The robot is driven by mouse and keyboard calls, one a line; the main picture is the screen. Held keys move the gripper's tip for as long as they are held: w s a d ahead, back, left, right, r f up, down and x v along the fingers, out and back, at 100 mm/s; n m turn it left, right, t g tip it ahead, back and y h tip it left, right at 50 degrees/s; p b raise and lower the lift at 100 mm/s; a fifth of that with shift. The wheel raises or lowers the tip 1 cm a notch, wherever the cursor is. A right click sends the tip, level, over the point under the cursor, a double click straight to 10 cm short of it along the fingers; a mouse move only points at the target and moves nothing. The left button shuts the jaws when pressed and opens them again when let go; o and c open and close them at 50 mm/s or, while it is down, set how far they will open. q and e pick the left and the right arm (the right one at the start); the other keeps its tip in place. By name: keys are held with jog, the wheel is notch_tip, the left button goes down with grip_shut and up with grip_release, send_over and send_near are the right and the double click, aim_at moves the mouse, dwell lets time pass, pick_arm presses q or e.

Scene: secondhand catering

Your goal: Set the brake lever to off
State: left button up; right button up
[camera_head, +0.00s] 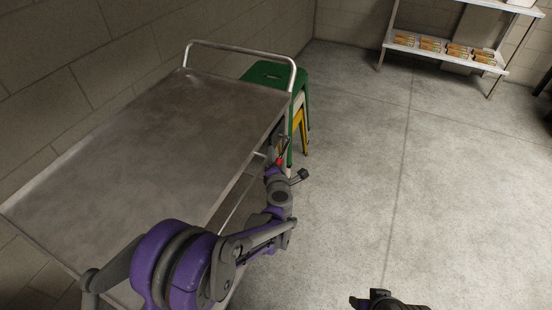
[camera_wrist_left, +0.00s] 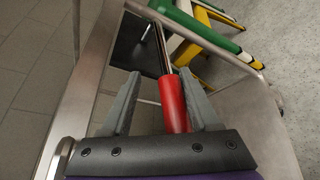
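The brake lever has a red grip on a metal rod, seen in the left wrist view (camera_wrist_left: 173,104). Its red part also shows small at the cart's right side in the head view (camera_head: 280,161). My left gripper (camera_wrist_left: 161,76) is open, with one finger on each side of the red grip. The grip lies closer to the right finger; I cannot tell whether they touch. In the head view my left gripper (camera_head: 276,168) is beside the cart's edge, partly hidden by its own wrist. My right gripper (camera_head: 385,299) shows only in part at the bottom edge.
The metal cart (camera_head: 150,135) has an empty top and a raised push bar (camera_head: 240,47). Stacked green, white and yellow stools (camera_head: 270,73) stand just beyond it. A shelf (camera_head: 425,52) with packaged food stands at the back right. The floor (camera_head: 365,170) to the right is clear.

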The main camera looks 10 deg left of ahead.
pick_arm(q)
jog(key=v, duration=1)
jog(key=shift+s+p, duration=0.35)
jog(key=shift+s, duration=0.05)
